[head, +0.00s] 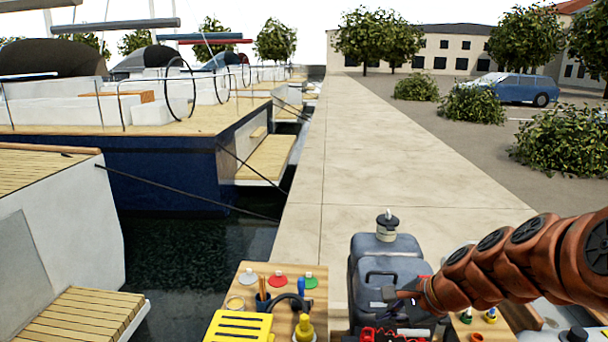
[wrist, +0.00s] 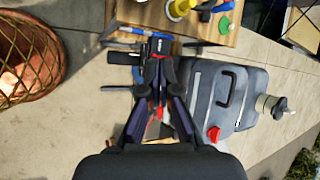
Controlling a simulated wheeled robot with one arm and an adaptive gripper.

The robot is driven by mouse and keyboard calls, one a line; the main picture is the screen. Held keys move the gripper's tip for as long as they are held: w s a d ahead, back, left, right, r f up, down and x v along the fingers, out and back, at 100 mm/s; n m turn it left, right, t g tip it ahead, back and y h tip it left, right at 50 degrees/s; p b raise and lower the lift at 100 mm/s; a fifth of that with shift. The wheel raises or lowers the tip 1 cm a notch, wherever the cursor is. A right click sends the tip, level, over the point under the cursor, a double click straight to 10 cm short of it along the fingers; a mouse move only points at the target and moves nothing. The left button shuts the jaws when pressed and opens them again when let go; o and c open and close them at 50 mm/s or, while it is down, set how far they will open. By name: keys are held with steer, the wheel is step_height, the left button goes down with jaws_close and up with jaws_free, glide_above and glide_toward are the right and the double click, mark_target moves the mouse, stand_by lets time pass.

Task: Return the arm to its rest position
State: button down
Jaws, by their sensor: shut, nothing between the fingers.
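My gripper (head: 392,294) is at the end of my reddish-brown arm, which reaches in from the right in the head view. It is in front of a grey jerrycan (head: 385,258). In the wrist view my gripper (wrist: 159,62) is shut, with nothing held. Its fingers hide part of some tools (wrist: 122,58) with dark, blue and red parts below them. The jerrycan (wrist: 205,92) is just right of the fingers in this view, with a red cap (wrist: 213,133). Contact cannot be told.
A wooden bench (head: 313,292) holds coloured lids, a cup of tools and a yellow box (head: 239,326). A woven basket (wrist: 28,60) stands left in the wrist view. Moored boats (head: 170,165) and water lie left. The stone quay (head: 370,150) ahead is clear.

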steer(key=s+a+f+n+g+h, duration=0.15)
steer(key=s+n, duration=0.25)
steer(key=s, duration=0.4)
steer(key=s+a+n+g+h, duration=0.1)
steer(key=s+a+n+g, duration=0.15)
steer(key=s+n, duration=0.35)
steer(key=s+d+n+g+h, duration=0.1)
steer(key=s+d+n, duration=0.1)
steer(key=s, duration=0.5)
steer(key=s+d+n+g+h, duration=0.1)
steer(key=s+d+n+h, duration=0.1)
steer(key=s, duration=0.6)
steer(key=shift+s+d+f+n+g, duration=0.35)
steer(key=shift+d+n, duration=0.25)
steer(key=shift+n, duration=0.3)
